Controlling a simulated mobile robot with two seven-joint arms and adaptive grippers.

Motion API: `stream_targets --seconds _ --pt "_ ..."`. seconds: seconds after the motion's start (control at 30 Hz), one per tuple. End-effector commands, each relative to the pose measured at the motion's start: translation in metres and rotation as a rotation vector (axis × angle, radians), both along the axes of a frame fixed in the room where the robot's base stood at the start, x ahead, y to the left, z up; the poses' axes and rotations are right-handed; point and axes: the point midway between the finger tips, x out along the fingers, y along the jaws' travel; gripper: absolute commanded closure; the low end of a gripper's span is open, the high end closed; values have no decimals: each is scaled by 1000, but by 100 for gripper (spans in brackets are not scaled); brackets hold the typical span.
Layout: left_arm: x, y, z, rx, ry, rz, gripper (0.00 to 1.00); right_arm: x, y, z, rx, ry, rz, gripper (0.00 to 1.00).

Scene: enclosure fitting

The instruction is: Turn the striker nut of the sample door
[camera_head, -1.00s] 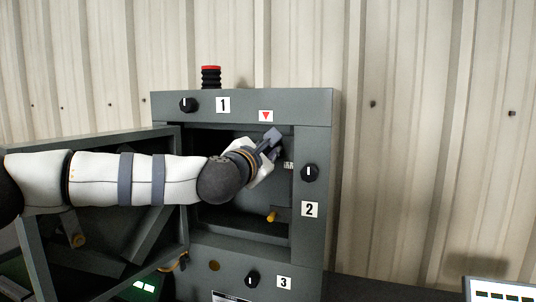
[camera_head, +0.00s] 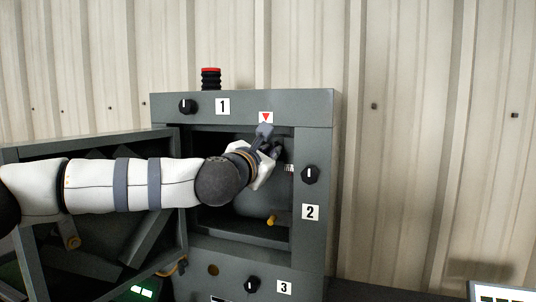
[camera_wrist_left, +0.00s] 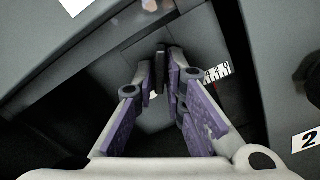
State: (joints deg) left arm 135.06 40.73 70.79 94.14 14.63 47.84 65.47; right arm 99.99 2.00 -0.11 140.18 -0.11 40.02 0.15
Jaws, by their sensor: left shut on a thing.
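The grey enclosure (camera_head: 235,258) stands in the head view with its sample door (camera_head: 88,143) swung open to the left. My left arm reaches across the door, and my left gripper (camera_head: 268,143) is at the upper right of the opening, below the red triangle mark (camera_head: 266,118). In the wrist view, the fingers of the left gripper (camera_wrist_left: 161,72) are closed together on a small dark part (camera_wrist_left: 161,62), which I take to be the striker nut. The fingers hide most of it. A striped scale label (camera_wrist_left: 217,72) is just right of the fingertips. My right gripper is not in view.
Black knobs sit by label 1 (camera_head: 188,105), label 2 (camera_head: 310,175) and label 3 (camera_head: 252,284). A yellow-tipped part (camera_head: 271,220) sticks out low inside the opening. A red-topped black beacon (camera_head: 211,78) stands on top. The opening's right frame is close to the gripper.

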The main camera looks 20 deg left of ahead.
Motion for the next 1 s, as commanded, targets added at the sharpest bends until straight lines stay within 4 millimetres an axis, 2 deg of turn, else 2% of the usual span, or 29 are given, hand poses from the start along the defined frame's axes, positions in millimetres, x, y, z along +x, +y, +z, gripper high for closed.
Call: stream_targets --seconds 0.07,0.1,0.13,0.47,0.57,0.8,1.0 --pt "0 0 2 0 -4 0 100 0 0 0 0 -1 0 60" --pt "0 0 2 1 -4 0 80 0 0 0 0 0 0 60" --pt "0 0 2 1 -4 0 73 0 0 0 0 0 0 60" --pt "-2 0 1 1 -2 -1 71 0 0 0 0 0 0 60" --pt "-16 1 1 1 -2 -1 71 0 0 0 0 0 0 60" --pt "-82 3 2 0 -3 -3 71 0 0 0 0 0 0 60" --pt "-115 4 2 0 -3 -1 71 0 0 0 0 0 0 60"
